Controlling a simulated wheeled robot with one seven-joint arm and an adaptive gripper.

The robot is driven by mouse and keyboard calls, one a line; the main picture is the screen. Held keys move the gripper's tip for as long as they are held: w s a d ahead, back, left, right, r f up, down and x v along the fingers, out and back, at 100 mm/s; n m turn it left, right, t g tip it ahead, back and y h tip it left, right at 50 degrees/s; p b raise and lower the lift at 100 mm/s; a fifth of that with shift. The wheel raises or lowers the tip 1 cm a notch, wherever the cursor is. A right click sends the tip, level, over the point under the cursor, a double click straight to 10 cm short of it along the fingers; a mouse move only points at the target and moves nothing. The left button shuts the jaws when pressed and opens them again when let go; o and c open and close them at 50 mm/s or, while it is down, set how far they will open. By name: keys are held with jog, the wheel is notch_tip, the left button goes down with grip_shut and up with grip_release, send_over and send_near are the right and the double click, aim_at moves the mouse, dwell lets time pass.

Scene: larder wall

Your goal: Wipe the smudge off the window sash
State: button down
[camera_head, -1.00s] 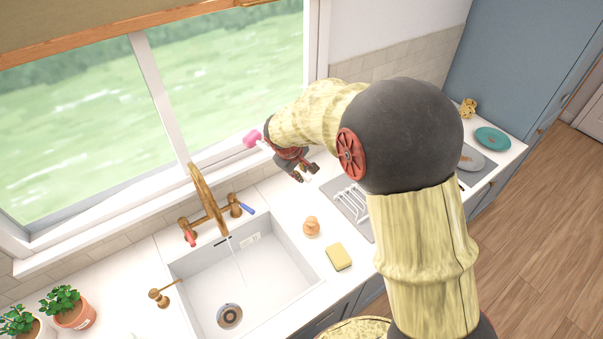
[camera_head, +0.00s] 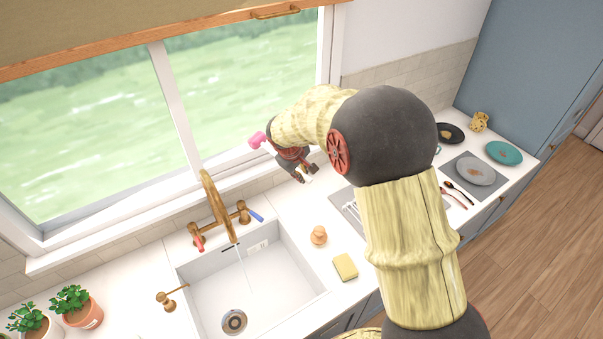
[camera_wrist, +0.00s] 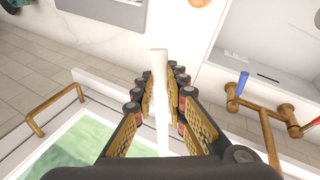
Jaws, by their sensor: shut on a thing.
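The window sash (camera_head: 175,105) is a white frame around blurred green panes at the upper left of the head view. I cannot make out a smudge on it. My gripper (camera_head: 302,172) is in front of the window's lower right part, above the counter beside the sink. In the wrist view my gripper (camera_wrist: 160,85) is shut on a slim white handle (camera_wrist: 158,65). A pink head (camera_head: 258,139) shows beyond my wrist near the glass, seemingly on the same tool. Whether it touches the window cannot be told. Part of the tool is hidden by my gripper.
A brass tap (camera_head: 215,205) runs water into the white sink (camera_head: 300,292). A yellow sponge (camera_head: 345,267) and a wooden knob-like object (camera_head: 319,236) stand right of it. Potted plants (camera_head: 82,308) are at lower left. Plates, one teal (camera_head: 504,152), lie at right.

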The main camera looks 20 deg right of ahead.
jog(key=shift+w, duration=0.25)
jog(key=shift+d, duration=0.1)
dwell(0.3)
jog(key=shift+w+d+p, duration=1.45)
jog(key=shift+w+d, duration=0.2)
jog(key=shift+d, duration=6.6)
jog(key=shift+s+a+r+b, duration=0.15)
jog(key=shift+a+r, duration=0.5)
jog(key=shift+a, duration=0.3)
jog(key=shift+s+a+r+b, duration=0.15)
jog(key=shift+a+r, duration=0.45)
jog(key=shift+a, duration=0.35)
jog(key=shift+s+a+b, duration=0.45)
jog(key=shift+a+b, duration=0.4)
jog(key=shift+a, duration=1.3)
jog(key=shift+s+a+b, duration=0.5)
jog(key=shift+a+b, duration=0.35)
jog(key=shift+a, duration=1.35)
jog(key=shift+s+a+b, duration=0.45)
jog(key=shift+a+b, duration=0.4)
jog(key=shift+a, duration=1.3)
jog(key=shift+d+r+p, duration=0.1)
jog(key=shift+r+p, duration=0.7)
jog(key=shift+r, duration=0.45)
